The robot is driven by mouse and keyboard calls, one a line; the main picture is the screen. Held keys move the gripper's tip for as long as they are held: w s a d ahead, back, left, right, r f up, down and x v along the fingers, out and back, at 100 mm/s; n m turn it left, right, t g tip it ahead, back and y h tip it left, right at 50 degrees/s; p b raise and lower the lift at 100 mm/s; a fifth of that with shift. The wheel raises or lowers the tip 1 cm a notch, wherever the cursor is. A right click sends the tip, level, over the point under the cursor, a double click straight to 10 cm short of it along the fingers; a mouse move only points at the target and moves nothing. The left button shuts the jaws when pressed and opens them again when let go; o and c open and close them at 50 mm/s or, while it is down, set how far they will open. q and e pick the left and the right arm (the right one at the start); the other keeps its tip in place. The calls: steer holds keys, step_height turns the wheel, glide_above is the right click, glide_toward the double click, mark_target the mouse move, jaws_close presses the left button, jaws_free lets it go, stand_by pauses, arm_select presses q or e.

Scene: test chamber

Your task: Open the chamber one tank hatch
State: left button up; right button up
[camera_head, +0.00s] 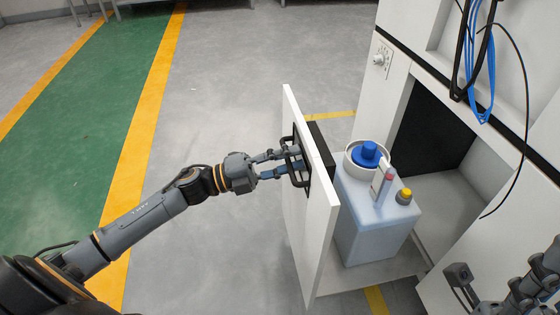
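The white tank hatch (309,225) stands pulled out from the white chamber cabinet, its panel upright. A black handle (301,180) is on its outer face. My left gripper (290,162) is at this handle, with its fingers closed around the bar. Behind the panel, a translucent pale blue tank (375,222) stands on a white shelf, with a blue cap (368,154) and a yellow cap (404,195) on top. My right gripper (520,292) shows only partly at the lower right edge; its finger state is unclear.
The cabinet (400,75) has a dark open bay (435,125) behind the tank. A dial (381,59) is on its front. Blue and black cables (476,65) hang at the upper right. The grey floor (225,90) left of the hatch is clear.

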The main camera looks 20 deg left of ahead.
arm_select(q)
steer(key=v, duration=1.2)
